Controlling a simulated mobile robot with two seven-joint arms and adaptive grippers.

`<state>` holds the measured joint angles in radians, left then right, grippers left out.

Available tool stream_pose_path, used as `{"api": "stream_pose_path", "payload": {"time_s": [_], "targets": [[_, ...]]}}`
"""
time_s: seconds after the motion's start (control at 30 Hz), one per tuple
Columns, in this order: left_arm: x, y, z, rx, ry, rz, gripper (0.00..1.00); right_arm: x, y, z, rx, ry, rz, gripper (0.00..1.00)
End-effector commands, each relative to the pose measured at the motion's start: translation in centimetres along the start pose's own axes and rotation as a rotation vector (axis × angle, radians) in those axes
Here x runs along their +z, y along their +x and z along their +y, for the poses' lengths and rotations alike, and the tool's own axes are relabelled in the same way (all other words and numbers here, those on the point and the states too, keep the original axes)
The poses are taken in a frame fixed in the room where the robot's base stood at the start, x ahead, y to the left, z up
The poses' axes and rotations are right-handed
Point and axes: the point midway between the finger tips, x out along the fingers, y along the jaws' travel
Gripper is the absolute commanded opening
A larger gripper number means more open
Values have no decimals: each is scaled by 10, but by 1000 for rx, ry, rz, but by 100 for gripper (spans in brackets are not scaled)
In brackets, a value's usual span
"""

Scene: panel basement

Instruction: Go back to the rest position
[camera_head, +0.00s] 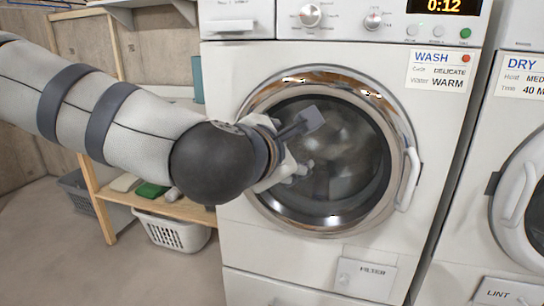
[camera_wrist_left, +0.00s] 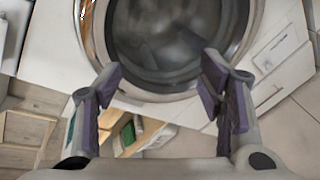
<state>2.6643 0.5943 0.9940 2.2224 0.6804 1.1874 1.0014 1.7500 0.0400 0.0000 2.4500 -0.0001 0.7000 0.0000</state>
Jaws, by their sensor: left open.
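My left arm comes in from the left in the head view. My left gripper (camera_head: 302,146) is in front of the round glass door of the washer (camera_head: 240,251). In the left wrist view my left gripper (camera_wrist_left: 159,80) has its two fingers spread wide apart, with nothing between them. The washer door (camera_wrist_left: 165,45) shows beyond the fingertips, and I cannot tell the exact gap. The door looks closed, with a white handle (camera_head: 409,180) on its right side. My right gripper is in neither view.
A dryer (camera_head: 520,150) stands right of the washer. At the left, a wooden shelf (camera_head: 175,207) holds a green item (camera_head: 151,190). A white basket (camera_head: 172,232) and a dark basket (camera_head: 78,188) stand low there. Bare floor (camera_head: 50,260) lies at lower left.

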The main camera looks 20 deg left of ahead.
Motion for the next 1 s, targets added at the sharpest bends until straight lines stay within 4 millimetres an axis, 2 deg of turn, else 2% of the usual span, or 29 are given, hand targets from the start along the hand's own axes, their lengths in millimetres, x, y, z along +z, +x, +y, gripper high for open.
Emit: {"api": "stream_pose_path", "payload": {"time_s": [0.37, 0.47, 0.57, 0.6, 0.67, 0.7, 0.73, 0.8, 0.87, 0.9, 0.97, 1.0], "targets": [[-3, 2, -5, -8, 17, 3, 63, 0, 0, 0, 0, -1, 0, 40], [-13, 7, -23, -43, 80, 16, 63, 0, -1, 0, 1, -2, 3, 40], [-52, 16, -84, -168, 292, 43, 63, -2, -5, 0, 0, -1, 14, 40], [-75, 16, -116, -240, 407, 50, 63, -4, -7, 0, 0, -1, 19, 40], [-111, 9, -165, -361, 582, 45, 63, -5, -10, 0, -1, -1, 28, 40], [-136, 1, -195, -444, 694, 34, 63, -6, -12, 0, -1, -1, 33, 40], [-155, -8, -217, -508, 776, 22, 63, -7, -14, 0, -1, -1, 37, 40], [-199, -36, -264, -666, 959, -23, 63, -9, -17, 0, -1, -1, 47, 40], [-236, -68, -298, -806, 1107, -81, 63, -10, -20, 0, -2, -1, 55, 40], [-261, -92, -318, -904, 1200, -128, 63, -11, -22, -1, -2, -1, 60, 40], [-297, -133, -342, -1050, 1331, -215, 63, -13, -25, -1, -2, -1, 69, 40], [-318, -161, -354, -1146, 1408, -280, 63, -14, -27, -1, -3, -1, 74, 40]]}}
